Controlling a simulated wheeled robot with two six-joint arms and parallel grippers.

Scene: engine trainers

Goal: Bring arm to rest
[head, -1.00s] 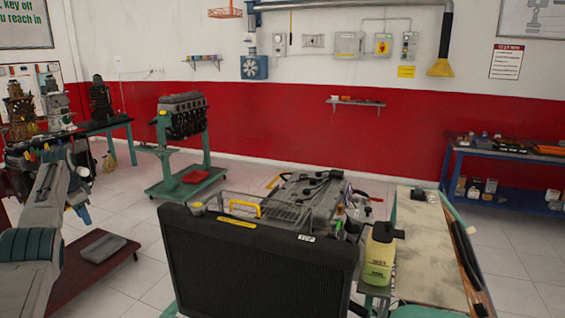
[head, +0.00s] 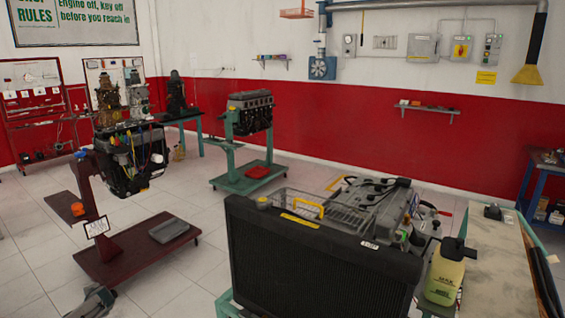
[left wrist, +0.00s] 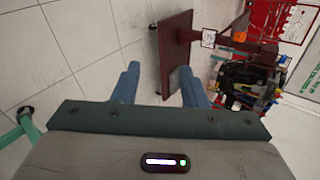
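My left gripper (left wrist: 160,86) shows in the left wrist view with its two blue fingers spread apart and nothing between them. Pale floor tiles and the dark red base (left wrist: 176,50) of an engine stand lie beyond the fingers. In the head view only a small grey piece, apparently of my left arm, shows at the bottom left edge. My right arm and gripper are in neither view.
The red engine stand (head: 118,250) with its engine (head: 135,158) is at the left. A black radiator (head: 310,262) on a trainer fills the front middle, with a yellowish bottle (head: 444,275) beside it. A green engine stand (head: 240,178) is behind. Open tiled floor lies between the stands.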

